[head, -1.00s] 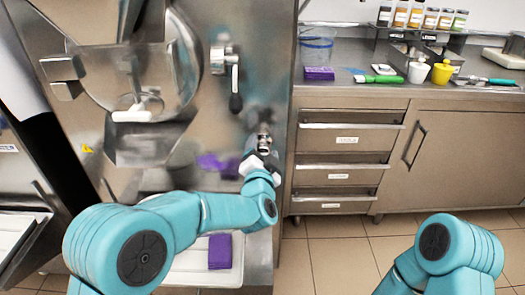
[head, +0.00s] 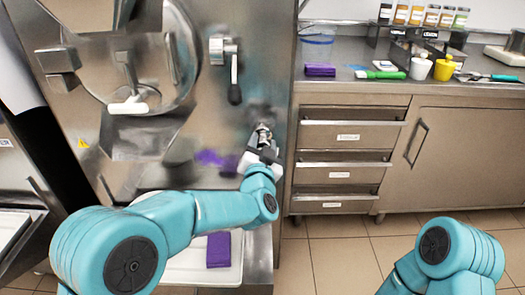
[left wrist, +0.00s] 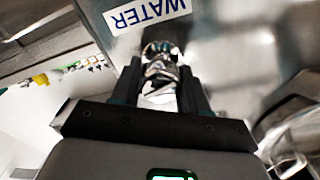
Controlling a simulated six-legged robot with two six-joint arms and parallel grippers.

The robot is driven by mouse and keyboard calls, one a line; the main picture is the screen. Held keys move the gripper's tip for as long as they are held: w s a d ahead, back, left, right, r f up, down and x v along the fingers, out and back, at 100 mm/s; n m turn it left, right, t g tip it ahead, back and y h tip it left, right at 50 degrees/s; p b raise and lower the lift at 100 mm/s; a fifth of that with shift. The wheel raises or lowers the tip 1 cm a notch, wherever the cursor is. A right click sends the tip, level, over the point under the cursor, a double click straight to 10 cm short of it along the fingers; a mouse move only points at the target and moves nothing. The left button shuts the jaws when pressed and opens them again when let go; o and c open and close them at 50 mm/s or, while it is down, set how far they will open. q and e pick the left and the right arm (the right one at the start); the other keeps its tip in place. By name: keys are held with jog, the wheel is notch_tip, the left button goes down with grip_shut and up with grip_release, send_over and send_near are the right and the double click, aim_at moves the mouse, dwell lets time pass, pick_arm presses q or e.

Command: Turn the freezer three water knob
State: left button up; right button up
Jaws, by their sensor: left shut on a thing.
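The freezer (head: 205,110) is a steel machine at the left of the head view. Its water knob (head: 263,130) is a small shiny metal knob low on the front panel; in the left wrist view the knob (left wrist: 160,65) sits between the fingers, beside a label reading WATER (left wrist: 147,13). My left gripper (head: 260,142) is at the panel, shut on the knob, and its fingers hide part of it. The left gripper also shows in the left wrist view (left wrist: 160,92). My right arm shows at the lower right; its gripper is out of view.
A black-handled lever (head: 234,92) hangs on the panel above the knob. A white tray (head: 190,274) with a folded purple cloth (head: 218,250) lies below my left arm. A counter with drawers (head: 345,137) stands to the right, with open floor before it.

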pick_arm(q)
jog(key=n+b, duration=0.4)
jog(key=n, duration=0.2)
jog(key=shift+f+n+y, duration=0.15)
jog(key=shift+n+y, duration=0.15)
jog(key=shift+n+b, duration=1.25)
jog(key=shift+n, duration=0.55)
jog(key=o, duration=1)
jog(key=shift+o, duration=0.2)
jog(key=s+p, duration=0.1)
jog(key=s, duration=1.5)
jog(key=shift+s+a+f, duration=0.15)
jog(key=shift+a+f, duration=0.1)
jog(key=shift+f, duration=0.1)
